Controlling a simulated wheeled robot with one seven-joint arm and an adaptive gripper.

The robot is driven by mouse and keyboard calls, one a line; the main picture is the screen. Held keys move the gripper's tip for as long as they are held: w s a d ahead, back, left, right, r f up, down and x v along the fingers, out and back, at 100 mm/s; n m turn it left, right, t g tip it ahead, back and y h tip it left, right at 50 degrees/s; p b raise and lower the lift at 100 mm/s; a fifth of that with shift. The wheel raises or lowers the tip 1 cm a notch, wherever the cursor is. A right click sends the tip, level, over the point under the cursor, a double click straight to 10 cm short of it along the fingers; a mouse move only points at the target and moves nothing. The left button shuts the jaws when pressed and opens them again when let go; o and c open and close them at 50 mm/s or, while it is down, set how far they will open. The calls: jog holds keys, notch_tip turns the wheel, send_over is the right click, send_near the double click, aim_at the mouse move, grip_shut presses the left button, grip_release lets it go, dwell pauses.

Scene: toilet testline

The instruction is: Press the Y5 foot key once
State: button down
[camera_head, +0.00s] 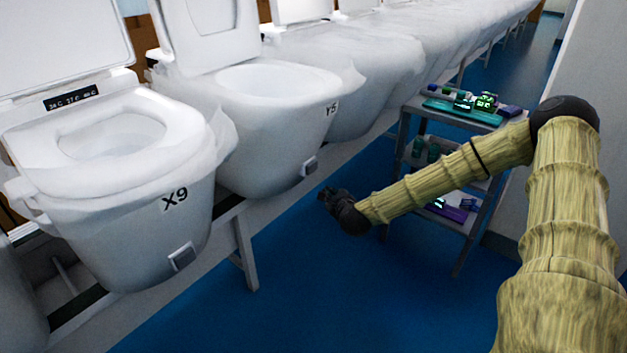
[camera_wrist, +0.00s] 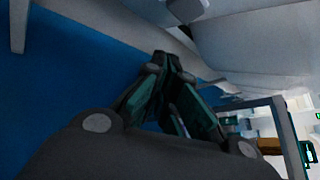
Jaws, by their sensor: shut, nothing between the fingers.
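The Y5 toilet (camera_head: 275,115) is the second white bowl from the left, with its lid up and a black Y5 label on its side. Its foot key (camera_head: 309,167) is a small grey square low on the front of the bowl. My gripper (camera_head: 326,195) is just below and to the right of that key in the head view, apart from it. In the wrist view my gripper (camera_wrist: 172,60) has its dark fingers closed together and empty. The foot key cannot be made out in the wrist view.
The X9 toilet (camera_head: 125,170) stands at the left with its own foot key (camera_head: 182,258). A grey shelf cart (camera_head: 402,135) with small devices stands behind my arm. More wrapped toilets line the back. The blue floor (camera_head: 300,300) in front is clear.

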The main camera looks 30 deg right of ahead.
aim_at(312, 167)
jog(key=d+m, duration=0.1)
jog(key=d, duration=0.1)
jog(key=d+r+m+h+b, duration=0.1)
jog(key=d+m, duration=0.1)
jog(key=d, duration=0.1)
jog(key=shift+w+d+r+h, duration=0.15)
jog(key=shift+w+d+h, duration=0.15)
jog(key=shift+w+d, duration=0.1)
jog(key=shift+w, duration=0.1)
jog(key=w+a+b, duration=0.2)
jog(key=w+a, duration=0.1)
jog(key=w, duration=0.5)
jog(key=shift+a+b, duration=0.2)
jog(key=shift+b, duration=0.15)
jog(key=shift+w+a, duration=0.1)
jog(key=shift+w, duration=0.05)
dwell(1.0)
jog(key=shift+w+a+b, duration=0.1)
jog(key=shift+w+b, duration=0.15)
jog(key=shift+b, duration=0.1)
